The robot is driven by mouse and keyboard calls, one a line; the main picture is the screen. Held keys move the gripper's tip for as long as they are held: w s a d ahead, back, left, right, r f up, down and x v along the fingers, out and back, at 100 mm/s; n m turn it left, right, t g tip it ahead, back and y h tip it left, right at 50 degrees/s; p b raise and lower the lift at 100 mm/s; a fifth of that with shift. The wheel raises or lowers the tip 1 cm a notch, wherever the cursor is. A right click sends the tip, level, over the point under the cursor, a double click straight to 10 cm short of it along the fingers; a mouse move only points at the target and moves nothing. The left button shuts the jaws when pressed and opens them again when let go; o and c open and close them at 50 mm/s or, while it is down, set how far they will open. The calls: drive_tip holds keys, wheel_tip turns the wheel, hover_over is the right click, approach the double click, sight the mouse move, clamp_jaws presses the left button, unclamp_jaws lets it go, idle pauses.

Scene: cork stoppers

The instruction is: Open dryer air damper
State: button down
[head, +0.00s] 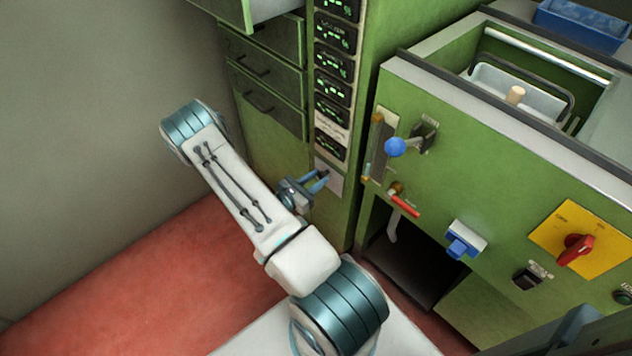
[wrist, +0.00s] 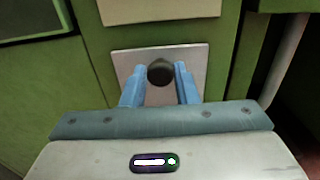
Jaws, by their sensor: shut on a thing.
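My gripper (head: 319,181) reaches the front of the tall green cabinet, low down under a column of black display panels. In the wrist view its two blue fingers (wrist: 159,82) stand on either side of a dark round knob (wrist: 160,72) and are shut on it. The knob sits on a pale metal plate (wrist: 196,62), which also shows in the head view (head: 336,186). In the head view the fingers largely hide the knob. Nothing legible marks it as the damper control.
Right of my gripper, a green machine carries a blue-ball lever (head: 395,147), a red-handled valve (head: 405,206), a blue fitting (head: 458,248) and a red rotary switch (head: 577,249). Red floor lies open at lower left.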

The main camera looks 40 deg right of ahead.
drive_tip(key=shift+r, duration=0.45)
drive_tip(key=c, duration=1.1)
unclamp_jaws()
drive_tip(key=shift+c, duration=0.2)
drive_tip(key=s+a+p, duration=0.1)
drive_tip(key=a+p, duration=0.1)
drive_tip(key=a, duration=1.1)
drive_tip(key=shift+a, duration=0.4)
